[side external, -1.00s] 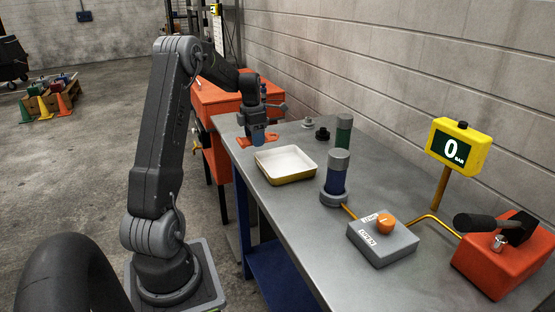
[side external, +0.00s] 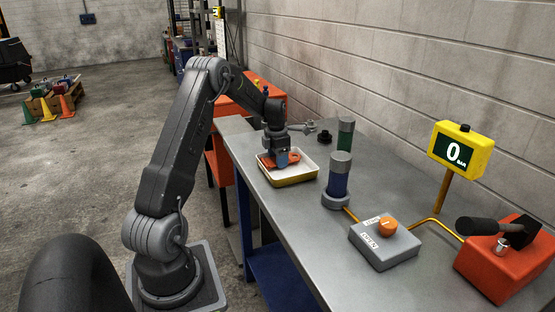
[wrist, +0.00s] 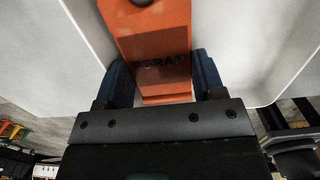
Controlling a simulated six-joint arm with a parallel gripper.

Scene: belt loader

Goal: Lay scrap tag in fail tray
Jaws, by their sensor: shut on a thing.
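The scrap tag (wrist: 158,45) is orange with dark lettering that reads SCRAP, partly covered. In the wrist view it sits between the two blue fingertips of my gripper (wrist: 163,82), which is shut on it. In the side view my gripper (side external: 281,160) points down over the tray with the orange tag (side external: 268,161) at its tips. The tray (side external: 294,181) is shallow and white inside with a yellow-brown outside. The tag is within the tray's outline; I cannot tell whether it touches the tray floor.
A blue cylinder with a grey cap (side external: 338,178) stands right of the tray, with a green one (side external: 345,133) behind it. A grey box with an orange knob (side external: 385,242), a yellow gauge reading 0 (side external: 462,148) and a red lever box (side external: 495,262) stand further right.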

